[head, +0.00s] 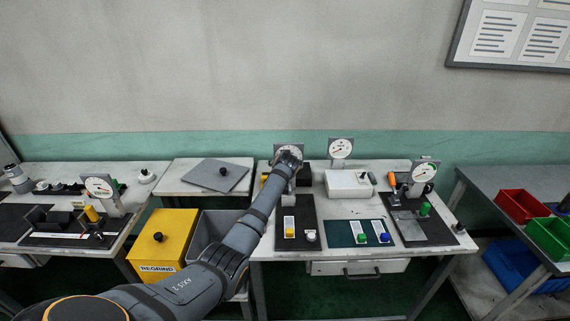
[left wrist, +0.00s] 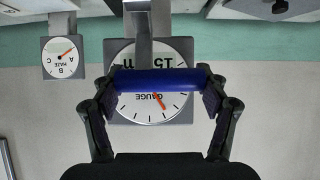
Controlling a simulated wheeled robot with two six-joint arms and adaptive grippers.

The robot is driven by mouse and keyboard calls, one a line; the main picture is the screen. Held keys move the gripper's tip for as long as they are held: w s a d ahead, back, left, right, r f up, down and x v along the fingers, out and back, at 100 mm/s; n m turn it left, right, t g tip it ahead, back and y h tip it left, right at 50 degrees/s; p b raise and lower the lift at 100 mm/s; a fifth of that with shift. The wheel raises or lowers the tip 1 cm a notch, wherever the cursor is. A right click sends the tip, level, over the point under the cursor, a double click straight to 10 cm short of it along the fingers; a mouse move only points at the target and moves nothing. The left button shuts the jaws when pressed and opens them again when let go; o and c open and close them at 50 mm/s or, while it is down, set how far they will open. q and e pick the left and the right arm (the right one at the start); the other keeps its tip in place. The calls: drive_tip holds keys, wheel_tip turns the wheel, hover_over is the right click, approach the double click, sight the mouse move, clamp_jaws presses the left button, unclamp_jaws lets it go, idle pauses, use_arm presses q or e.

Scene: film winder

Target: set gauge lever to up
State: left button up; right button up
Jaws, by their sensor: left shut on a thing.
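The gauge is a round white dial on a grey square plate (left wrist: 180,112), seen upside down in the left wrist view, with an orange needle and the word GAUGE. A blue cylindrical handle (left wrist: 158,85) lies level across the picture in front of the dial and hides part of it. My left gripper (left wrist: 158,78) is shut on this handle, with one finger at each end. In the head view, my left gripper (head: 290,161) is at the gauge and covers most of it, and the handle cannot be made out there. My right gripper is not in view.
A white box (head: 348,184) and a third dial (head: 424,171) are further right on the bench. A yellow REGRIND bin (head: 165,240) stands left of my arm.

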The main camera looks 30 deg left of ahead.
use_arm(q)
drive_tip(key=shift+r, duration=0.3)
drive_tip(key=o, duration=1.3)
drive_tip(key=shift+w+a, duration=0.1)
drive_tip(key=o, duration=0.4)
drive_tip(key=shift+w+f, duration=0.15)
drive_tip(key=shift+f, duration=0.15)
drive_tip(key=v, duration=1.2)
